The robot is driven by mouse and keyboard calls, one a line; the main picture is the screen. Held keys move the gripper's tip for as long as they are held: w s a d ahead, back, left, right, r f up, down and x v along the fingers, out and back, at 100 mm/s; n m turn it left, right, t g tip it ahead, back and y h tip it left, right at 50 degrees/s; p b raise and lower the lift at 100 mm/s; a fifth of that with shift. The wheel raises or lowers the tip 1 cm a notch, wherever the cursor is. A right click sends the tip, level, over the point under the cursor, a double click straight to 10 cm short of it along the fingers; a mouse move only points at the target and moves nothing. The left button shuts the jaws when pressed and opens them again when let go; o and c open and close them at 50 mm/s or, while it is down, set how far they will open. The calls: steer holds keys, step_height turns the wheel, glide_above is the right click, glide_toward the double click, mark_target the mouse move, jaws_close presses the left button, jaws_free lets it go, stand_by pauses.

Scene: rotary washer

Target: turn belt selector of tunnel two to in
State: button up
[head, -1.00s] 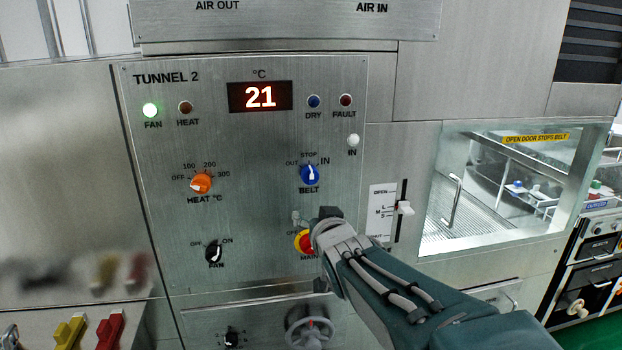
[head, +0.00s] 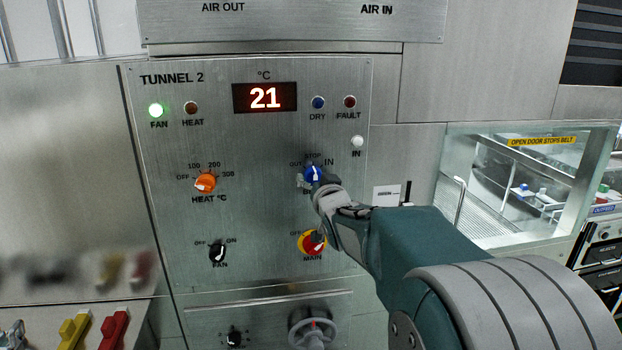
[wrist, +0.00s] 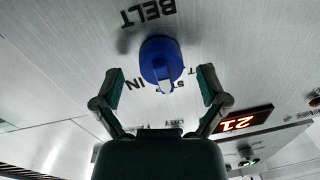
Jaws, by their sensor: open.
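The blue belt selector (head: 313,172) is on the tunnel 2 panel. Its white pointer aims up at the STOP mark, with OUT to its left and IN to its right. In the wrist view the blue knob (wrist: 160,58) appears upside down, its pointer towards STOP and the IN label to the left. My gripper (head: 314,183) is just in front of the selector in the head view and partly hides the BELT label. In the wrist view my gripper (wrist: 160,74) is open, with one finger on each side of the knob and a gap to each.
The orange heat knob (head: 205,182) is to the left, and the black fan knob (head: 217,253) is below it. The red and yellow main switch (head: 312,243) is just below my gripper. A glass door (head: 520,180) is at the right. The display (head: 264,97) reads 21.

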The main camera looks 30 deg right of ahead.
steer(key=shift+w+d, duration=0.15)
steer(key=shift+w, duration=0.45)
steer(key=c, duration=1.2)
steer(key=shift+o, duration=0.2)
